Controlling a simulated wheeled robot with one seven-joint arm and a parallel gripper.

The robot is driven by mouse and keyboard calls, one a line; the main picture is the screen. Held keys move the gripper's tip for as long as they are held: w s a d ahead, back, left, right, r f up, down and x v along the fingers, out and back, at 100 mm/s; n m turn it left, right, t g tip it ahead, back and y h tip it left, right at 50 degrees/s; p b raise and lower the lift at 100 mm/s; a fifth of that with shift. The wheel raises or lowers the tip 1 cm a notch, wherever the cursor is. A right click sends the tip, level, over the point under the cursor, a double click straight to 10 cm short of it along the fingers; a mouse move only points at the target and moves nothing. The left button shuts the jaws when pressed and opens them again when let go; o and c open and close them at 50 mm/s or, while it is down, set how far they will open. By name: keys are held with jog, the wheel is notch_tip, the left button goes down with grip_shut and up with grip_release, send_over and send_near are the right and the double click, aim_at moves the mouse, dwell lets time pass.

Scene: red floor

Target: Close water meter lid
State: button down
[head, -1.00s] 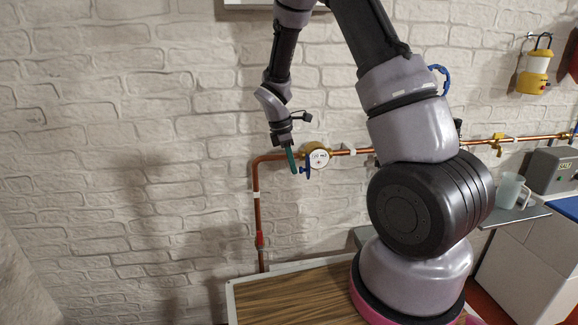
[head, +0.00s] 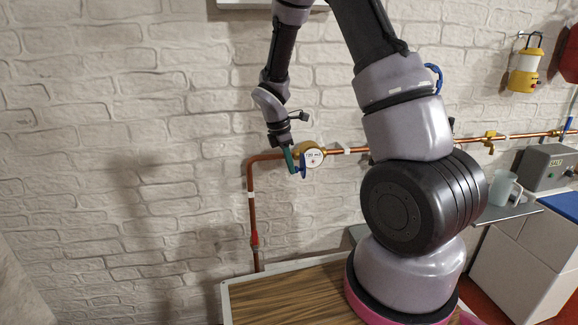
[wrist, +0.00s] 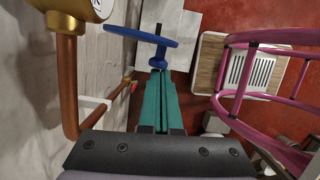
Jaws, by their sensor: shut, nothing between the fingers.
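The water meter (head: 314,157) is a brass body with a white dial, set in a copper pipe on the wall. The dial is uncovered. Its blue lid (head: 303,167) stands open, seen nearly edge-on at the dial's left side. In the wrist view the brass meter (wrist: 76,7) is cut off at the top left, and the blue lid (wrist: 138,35) juts out from it to the right. My gripper (head: 291,170) is shut and empty, left of the lid. In the wrist view its teal fingertips (wrist: 158,65) are just below the lid; I cannot tell whether they touch it.
The copper pipe (head: 252,205) bends down left of the meter and also runs right along the wall, to a yellow valve (head: 490,139). A lantern (head: 525,70) hangs at the upper right. A cup (head: 502,187) stands at the right. The wall left of the meter is clear.

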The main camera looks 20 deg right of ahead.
aim_at(304, 166)
jog(key=d+n, duration=0.1)
jog(key=s+d+n, duration=0.1)
jog(key=n, duration=0.1)
jog(key=s+d+n+t, duration=0.1)
jog(key=d+n, duration=0.1)
jog(key=w+d+n+t+y, duration=0.1)
jog(key=w+d+n, duration=0.2)
jog(key=d+n, duration=0.5)
jog(key=shift+w+d+t+y, duration=0.15)
jog(key=shift+d+t+y, duration=0.15)
jog(key=shift+d+y, duration=0.1)
dwell(0.4)
dwell(0.3)
jog(key=shift+w, duration=0.15)
jog(key=shift+w+a, duration=0.45)
jog(key=shift+a, duration=0.25)
